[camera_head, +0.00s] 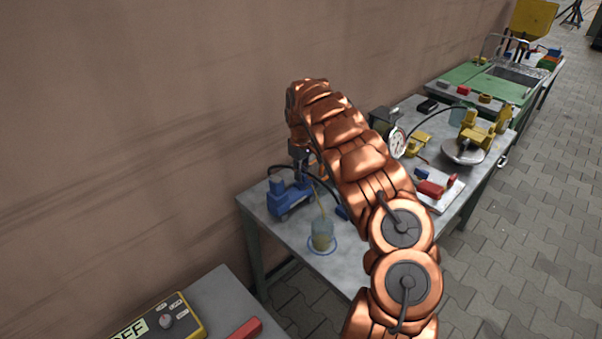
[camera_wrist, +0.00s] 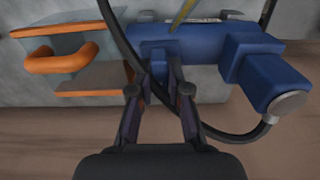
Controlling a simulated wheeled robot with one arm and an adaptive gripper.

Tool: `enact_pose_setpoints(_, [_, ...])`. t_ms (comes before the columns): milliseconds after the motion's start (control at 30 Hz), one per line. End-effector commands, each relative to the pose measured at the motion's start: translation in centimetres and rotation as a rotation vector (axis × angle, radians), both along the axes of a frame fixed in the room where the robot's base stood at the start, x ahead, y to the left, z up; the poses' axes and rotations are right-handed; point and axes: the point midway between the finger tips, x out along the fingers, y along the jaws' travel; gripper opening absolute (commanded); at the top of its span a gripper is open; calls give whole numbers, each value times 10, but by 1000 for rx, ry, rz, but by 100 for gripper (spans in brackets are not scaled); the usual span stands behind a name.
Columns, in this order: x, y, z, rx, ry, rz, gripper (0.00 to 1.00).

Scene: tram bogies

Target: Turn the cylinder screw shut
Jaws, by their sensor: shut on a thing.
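A blue cylinder unit (camera_head: 287,196) stands on the grey workbench, near its wall side. In the wrist view its blue body (camera_wrist: 208,42) lies across the top, with a blue block and a grey round cap (camera_wrist: 286,106) at the right. My gripper (camera_wrist: 159,88) comes from below in that view. Its two dark fingers are shut on a small blue piece (camera_wrist: 158,60) at the cylinder's side, which appears to be the cylinder screw. The screw's turn is not readable. In the head view my gripper (camera_head: 299,156) is small and partly hidden at the arm's end, above the unit.
A black hose (camera_wrist: 118,38) runs close by my left finger in the wrist view. An orange handle (camera_wrist: 62,60) is at the left. A jar (camera_head: 322,235), a dial gauge (camera_head: 397,142) and a tray with red parts (camera_head: 440,190) stand on the bench (camera_head: 343,268).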

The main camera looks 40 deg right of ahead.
Motion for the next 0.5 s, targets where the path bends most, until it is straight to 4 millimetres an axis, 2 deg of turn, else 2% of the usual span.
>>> enact_pose_setpoints(267, [0, 1, 0, 0, 0, -13, 0])
enact_pose_setpoints(500, [1, 1, -1, -1, -2, -96, 0])
